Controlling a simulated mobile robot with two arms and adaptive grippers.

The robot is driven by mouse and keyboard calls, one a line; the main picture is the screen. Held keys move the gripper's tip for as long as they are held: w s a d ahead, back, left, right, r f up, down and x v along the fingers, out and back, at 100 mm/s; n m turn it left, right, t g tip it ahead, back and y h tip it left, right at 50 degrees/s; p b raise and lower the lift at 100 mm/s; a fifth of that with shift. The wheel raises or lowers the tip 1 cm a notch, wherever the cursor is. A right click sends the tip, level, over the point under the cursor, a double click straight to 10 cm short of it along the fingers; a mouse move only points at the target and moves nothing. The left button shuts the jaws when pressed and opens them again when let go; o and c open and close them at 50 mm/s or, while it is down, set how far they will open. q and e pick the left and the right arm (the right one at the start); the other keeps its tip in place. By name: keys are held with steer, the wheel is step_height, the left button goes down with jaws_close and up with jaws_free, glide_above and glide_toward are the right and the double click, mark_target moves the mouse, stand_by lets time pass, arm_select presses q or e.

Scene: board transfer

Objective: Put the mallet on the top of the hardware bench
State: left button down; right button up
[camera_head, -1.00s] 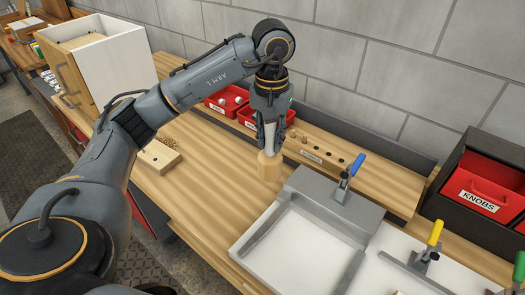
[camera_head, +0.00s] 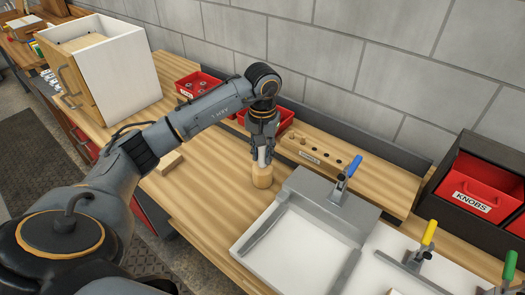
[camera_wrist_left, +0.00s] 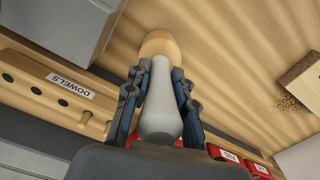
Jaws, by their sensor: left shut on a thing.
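The mallet has a light wooden head (camera_head: 262,177) and a pale grey handle. My left gripper (camera_head: 263,152) is shut on the handle, with the head below the fingers. In the left wrist view the handle (camera_wrist_left: 160,105) runs between the two fingers and the wooden head (camera_wrist_left: 160,45) lies beyond them. The head is at or just above the wooden bench top (camera_head: 215,200); I cannot tell whether it touches. My right gripper is not in view.
A grey metal fixture with a white bed (camera_head: 300,240) and a blue-handled clamp (camera_head: 345,175) stands just right of the mallet. A dowel rack (camera_head: 310,153) and red bins (camera_head: 198,84) line the back. A white cabinet (camera_head: 130,70) stands left.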

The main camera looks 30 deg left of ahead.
arm_select(q)
steer(key=shift+f, duration=0.15)
steer(key=c, duration=1.1)
jaws_free()
steer(key=shift+r, duration=0.5)
step_height(320, 180, up, 10)
steer(key=shift+f+b, duration=0.1)
steer(key=shift+b, duration=0.9)
steer(key=shift+r, duration=0.8)
